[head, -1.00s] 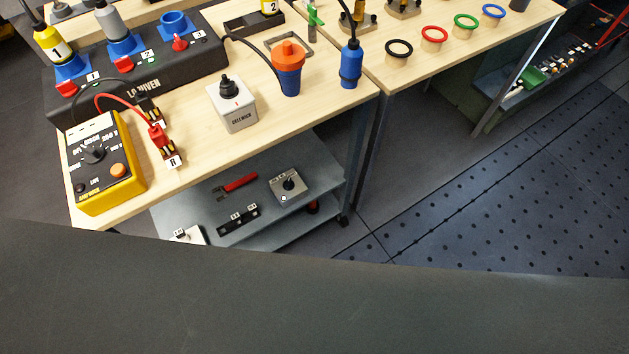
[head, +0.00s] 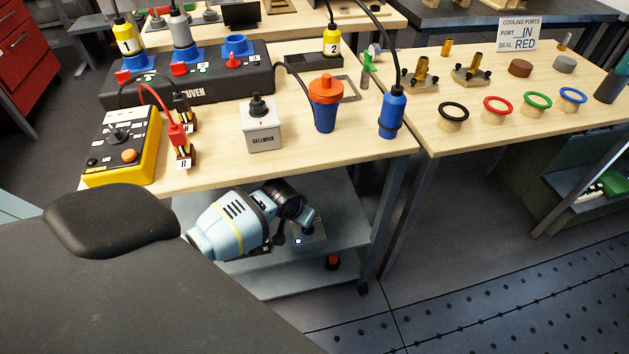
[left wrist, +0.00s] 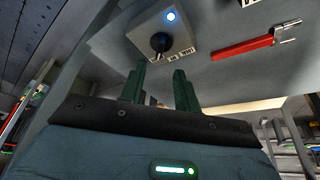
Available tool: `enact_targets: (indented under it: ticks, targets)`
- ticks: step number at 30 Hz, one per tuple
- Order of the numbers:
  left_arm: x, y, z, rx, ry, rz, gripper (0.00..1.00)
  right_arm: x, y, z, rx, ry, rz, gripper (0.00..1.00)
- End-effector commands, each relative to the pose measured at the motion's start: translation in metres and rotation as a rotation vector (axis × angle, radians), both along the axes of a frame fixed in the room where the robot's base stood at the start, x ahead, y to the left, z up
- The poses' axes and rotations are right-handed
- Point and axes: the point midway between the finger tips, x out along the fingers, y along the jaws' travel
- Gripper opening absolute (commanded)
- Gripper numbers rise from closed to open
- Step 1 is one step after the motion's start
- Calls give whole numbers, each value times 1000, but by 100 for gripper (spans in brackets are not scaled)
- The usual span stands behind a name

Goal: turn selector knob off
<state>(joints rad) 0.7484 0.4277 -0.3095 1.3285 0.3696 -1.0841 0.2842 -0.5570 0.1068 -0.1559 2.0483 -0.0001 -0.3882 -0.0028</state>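A grey box (head: 313,241) with a black selector knob stands on the lower shelf, mostly hidden behind my left arm in the head view. In the left wrist view the box (left wrist: 190,32) shows its black knob (left wrist: 160,42), a lit bluish-white lamp (left wrist: 171,16) and small labels that I cannot read. My left gripper (left wrist: 161,80) has its two dark green fingers apart with nothing between them. The knob is just beyond the fingertips, roughly in line with the gap; I see no contact. My right gripper is not in view.
A red-handled tool (left wrist: 243,47) lies beside the box. The tabletop (head: 215,165) above the shelf holds a white box with a black knob (head: 262,125), a yellow meter (head: 124,145) and an orange-and-blue plug (head: 325,103). A table leg (head: 374,230) stands to the right.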

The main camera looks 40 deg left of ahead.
Motion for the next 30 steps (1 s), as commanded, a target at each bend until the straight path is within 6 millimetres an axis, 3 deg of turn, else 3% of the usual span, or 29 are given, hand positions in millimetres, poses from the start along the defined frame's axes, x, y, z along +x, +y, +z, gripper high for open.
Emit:
enact_targets:
  ticks: [5,18,30]
  targets:
    - [3,0,-9,0,1,-1,32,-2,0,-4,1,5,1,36]
    - [24,1,-63,0,2,-1,32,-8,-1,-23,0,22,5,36]
    - [30,1,-72,0,-1,-3,32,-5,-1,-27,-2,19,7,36]
